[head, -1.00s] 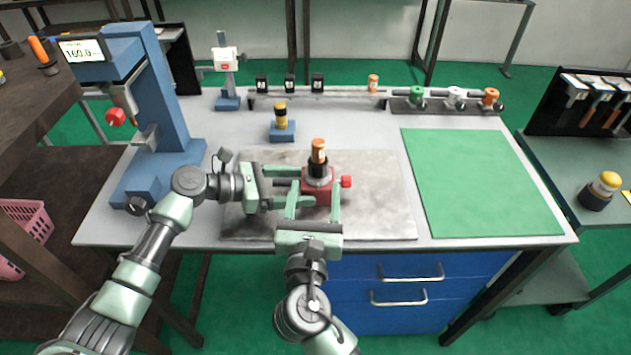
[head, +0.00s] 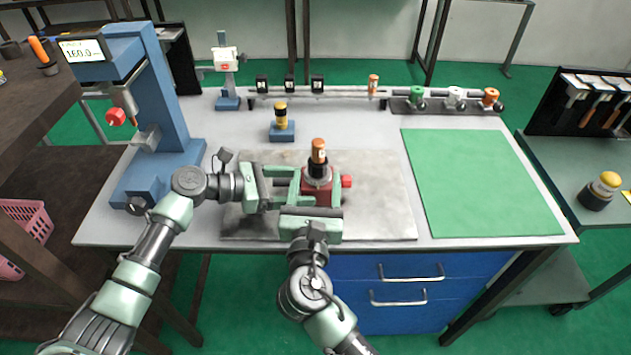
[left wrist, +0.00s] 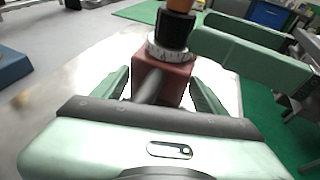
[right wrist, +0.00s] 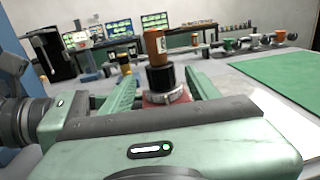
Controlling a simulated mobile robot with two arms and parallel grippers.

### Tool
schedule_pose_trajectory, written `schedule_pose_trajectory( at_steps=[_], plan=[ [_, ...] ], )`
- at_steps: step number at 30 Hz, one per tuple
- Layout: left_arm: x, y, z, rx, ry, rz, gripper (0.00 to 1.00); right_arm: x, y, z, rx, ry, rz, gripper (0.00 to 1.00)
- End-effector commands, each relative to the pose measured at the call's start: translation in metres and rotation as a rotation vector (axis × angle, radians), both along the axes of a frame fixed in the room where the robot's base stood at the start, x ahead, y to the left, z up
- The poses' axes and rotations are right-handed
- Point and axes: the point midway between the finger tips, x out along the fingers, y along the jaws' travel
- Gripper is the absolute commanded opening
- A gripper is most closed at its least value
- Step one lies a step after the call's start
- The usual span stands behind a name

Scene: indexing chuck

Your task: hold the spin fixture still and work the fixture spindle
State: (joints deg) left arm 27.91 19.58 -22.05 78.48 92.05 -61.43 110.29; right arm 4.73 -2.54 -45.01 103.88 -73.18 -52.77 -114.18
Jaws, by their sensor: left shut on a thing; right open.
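The spin fixture (head: 322,198) is a red block with a red knob on its right side, standing on the grey plate. Its fixture spindle rises upright from the top: a black collar (head: 317,168) with an orange-topped cylinder (head: 318,146) in it. My left gripper (left wrist: 160,88) is shut on the red block from the left, a finger on either side. My right gripper (right wrist: 162,82) is open, coming from the front; its fingers lie on both sides of the black collar (right wrist: 160,78), with visible gaps. A graduated silver ring (left wrist: 168,52) shows under the collar.
A blue press with a display (head: 160,110) stands at the left. A blue stand with a yellow-black piece (head: 281,130) is behind the fixture. A rail with several small pieces (head: 340,92) runs along the back. The green mat (head: 480,180) at the right is clear.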

Motion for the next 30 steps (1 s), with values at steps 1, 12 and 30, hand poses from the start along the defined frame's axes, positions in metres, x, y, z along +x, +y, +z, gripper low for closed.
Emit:
schedule_pose_trajectory(
  at_steps=[1, 12, 30],
  plan=[
    [-0.001, 0.000, -0.004, 0.005, 0.006, 0.000, 0.28, 0.008, 0.000, 0.001, 0.000, -0.001, 0.000, 0.60],
    [-0.001, 0.000, -0.004, 0.005, 0.005, 0.001, 0.28, 0.046, -0.004, 0.000, 0.000, 0.000, 0.000, 0.60],
    [-0.001, 0.000, -0.003, 0.004, 0.005, 0.001, 0.28, 0.049, -0.004, 0.000, 0.001, 0.000, 0.001, 0.00]
  ],
)
